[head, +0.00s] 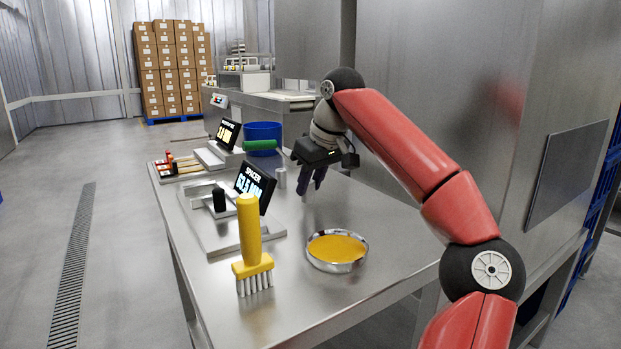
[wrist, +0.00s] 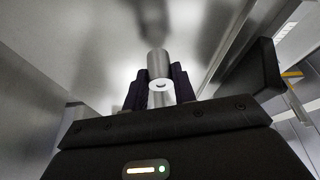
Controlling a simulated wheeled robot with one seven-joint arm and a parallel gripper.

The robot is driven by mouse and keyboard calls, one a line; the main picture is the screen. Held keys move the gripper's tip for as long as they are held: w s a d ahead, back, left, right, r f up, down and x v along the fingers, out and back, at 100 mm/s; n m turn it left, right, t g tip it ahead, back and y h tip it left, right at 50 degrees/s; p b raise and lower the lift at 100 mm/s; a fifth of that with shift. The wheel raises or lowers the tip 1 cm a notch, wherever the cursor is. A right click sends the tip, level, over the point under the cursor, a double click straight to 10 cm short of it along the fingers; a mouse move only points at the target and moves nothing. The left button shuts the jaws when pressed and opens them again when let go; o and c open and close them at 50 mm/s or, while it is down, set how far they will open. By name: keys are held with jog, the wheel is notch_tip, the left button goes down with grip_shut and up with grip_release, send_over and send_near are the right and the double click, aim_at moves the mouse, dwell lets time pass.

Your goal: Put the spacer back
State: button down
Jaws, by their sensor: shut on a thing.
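My gripper (head: 311,185) hangs fingers-down over the right part of the steel table, beyond the round dish. In the wrist view my gripper (wrist: 161,88) is shut on a grey metal cylinder with a hole in its end, the spacer (wrist: 158,66). In the head view I cannot make out the spacer between the dark fingers. A display reading "SPACER" and about 63.5 mm (head: 254,187) stands on the table, left of my gripper. A pale metal tray-like fixture (head: 222,238) lies in front of it.
A yellow brush (head: 250,235) stands at the near left of the table. A metal dish with orange-yellow contents (head: 337,250) is nearer me than my gripper. A black-knobbed piece (head: 219,199), a blue tub (head: 262,134) and a second display (head: 228,133) stand farther left and back.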

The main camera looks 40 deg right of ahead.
jog(key=shift+f+b, duration=0.35)
jog(key=shift+f, duration=0.3)
jog(key=c, duration=1.1)
grip_release()
jog(key=shift+o, duration=0.2)
jog(key=shift+r, duration=0.15)
jog(key=v, duration=0.7)
jog(key=shift+r+p, duration=0.3)
jog(key=shift+p, duration=0.05)
jog(key=shift+s, duration=0.15)
